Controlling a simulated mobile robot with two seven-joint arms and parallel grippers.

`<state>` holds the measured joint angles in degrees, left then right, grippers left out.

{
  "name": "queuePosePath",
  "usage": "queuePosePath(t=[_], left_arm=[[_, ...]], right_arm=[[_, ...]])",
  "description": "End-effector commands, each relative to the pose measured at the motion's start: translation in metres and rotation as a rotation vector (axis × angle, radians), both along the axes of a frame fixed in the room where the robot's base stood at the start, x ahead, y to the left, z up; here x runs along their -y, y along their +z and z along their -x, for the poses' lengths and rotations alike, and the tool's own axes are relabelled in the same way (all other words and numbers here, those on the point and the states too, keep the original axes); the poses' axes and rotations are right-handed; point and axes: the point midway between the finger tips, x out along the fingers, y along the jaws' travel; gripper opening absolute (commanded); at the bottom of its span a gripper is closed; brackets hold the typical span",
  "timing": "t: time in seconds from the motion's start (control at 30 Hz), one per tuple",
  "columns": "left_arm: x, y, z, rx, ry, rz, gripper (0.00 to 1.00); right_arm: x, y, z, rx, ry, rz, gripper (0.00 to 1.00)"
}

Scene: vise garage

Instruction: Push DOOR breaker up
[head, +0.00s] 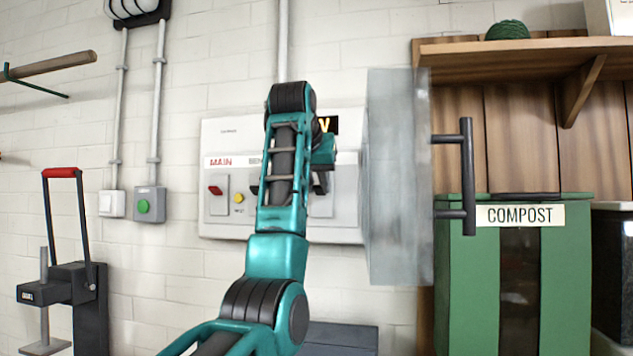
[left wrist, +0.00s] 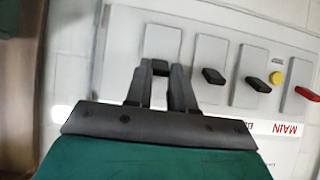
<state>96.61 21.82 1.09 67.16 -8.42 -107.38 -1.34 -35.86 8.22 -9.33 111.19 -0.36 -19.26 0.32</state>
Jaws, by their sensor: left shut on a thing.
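The breaker panel (head: 228,222) is a pale box on the wall with a red MAIN lever (head: 215,190) at its left. It also shows upside down in the left wrist view, with several black levers, two of them free: one lever (left wrist: 258,82) and another lever (left wrist: 213,76). My left gripper (left wrist: 160,82) is shut on the black lever (left wrist: 159,67) farthest from MAIN. In the head view my left arm covers much of the panel's middle. The DOOR label is not readable, so I cannot tell whether the held lever is the DOOR breaker.
The panel's grey cover (head: 398,200) stands open on the right, its dark handle (head: 467,180) sticking out. A green compost bin (head: 570,280) stands beyond it under a wooden shelf (head: 500,62). A black press-like tool with a red handle (head: 60,172) is at the left.

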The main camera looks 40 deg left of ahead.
Motion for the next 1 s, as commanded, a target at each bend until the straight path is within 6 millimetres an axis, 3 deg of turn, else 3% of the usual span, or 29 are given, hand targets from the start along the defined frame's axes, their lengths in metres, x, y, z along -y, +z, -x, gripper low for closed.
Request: queuePosePath(t=[0.3,0.63,0.87,1.0], left_arm=[[0.0,0.0,0.0,0.0,0.0,0.0,0.49],[0.003,0.005,0.006,0.003,-0.001,-0.001,0.49],[0.022,0.031,0.039,0.008,-0.002,-0.002,0.49],[0.026,0.031,0.046,0.009,-0.002,0.008,0.49]], right_arm=[[0.0,0.0,0.0,0.0,0.0,0.0,0.0],[0.0,-0.002,0.0,0.0,0.0,0.0,0.0],[0.0,-0.008,0.0,0.0,0.0,0.0,0.0],[0.0,-0.034,-0.001,0.003,-0.001,-0.001,0.0]])
